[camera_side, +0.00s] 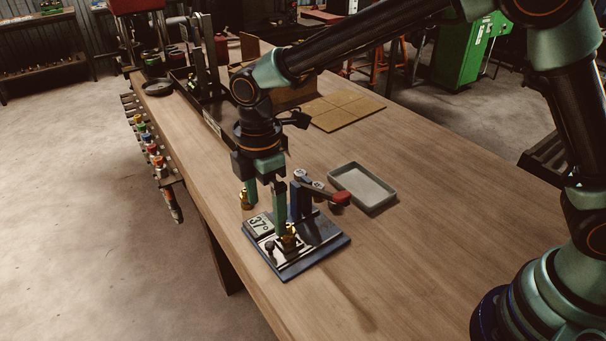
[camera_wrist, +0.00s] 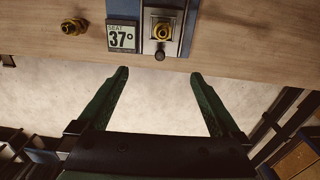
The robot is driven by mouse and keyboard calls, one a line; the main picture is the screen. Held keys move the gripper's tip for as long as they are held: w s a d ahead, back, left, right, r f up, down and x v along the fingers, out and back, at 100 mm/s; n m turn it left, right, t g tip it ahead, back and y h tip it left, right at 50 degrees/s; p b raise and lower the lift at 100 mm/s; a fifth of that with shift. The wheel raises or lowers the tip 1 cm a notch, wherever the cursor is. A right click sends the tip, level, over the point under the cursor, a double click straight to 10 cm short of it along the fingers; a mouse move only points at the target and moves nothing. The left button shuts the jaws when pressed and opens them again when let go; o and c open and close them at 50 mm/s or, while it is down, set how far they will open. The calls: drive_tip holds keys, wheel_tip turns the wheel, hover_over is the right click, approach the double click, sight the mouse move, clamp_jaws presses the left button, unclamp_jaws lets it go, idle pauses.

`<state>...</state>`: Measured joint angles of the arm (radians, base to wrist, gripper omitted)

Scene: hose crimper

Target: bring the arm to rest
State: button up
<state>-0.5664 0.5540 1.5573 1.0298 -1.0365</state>
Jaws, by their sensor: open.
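My gripper (camera_side: 266,218) is open, with its green fingers spread over the hose crimper (camera_side: 312,256). In the wrist view the open fingers (camera_wrist: 160,74) have nothing between their tips but a view of the floor past the table edge. A brass fitting (camera_wrist: 162,31) stands in the crimper's seat, ahead of the fingertips; it also shows in the side view (camera_side: 290,238), partly behind a finger. A display (camera_wrist: 121,37) beside it reads 37°. The crimper's lever has a red grip (camera_side: 341,198) pointing right.
A second brass fitting (camera_wrist: 74,26) lies loose on the wooden table (camera_side: 420,210), left of the crimper. An empty grey tray (camera_side: 362,188) sits behind the crimper. Brown boards (camera_side: 345,107) and a black rack (camera_side: 205,90) stand farther back.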

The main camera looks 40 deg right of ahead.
drive_tip(key=s+d+r+m+t, duration=0.2)
drive_tip(key=d+r+m, duration=0.7)
drive_tip(key=d, duration=0.4)
drive_tip(key=s+d+r+m+t, duration=0.3)
drive_tip(key=s+d+m, duration=0.6)
drive_tip(key=d, duration=0.3)
drive_tip(key=shift+r+t, duration=0.3)
drive_tip(key=shift+r, duration=0.1)
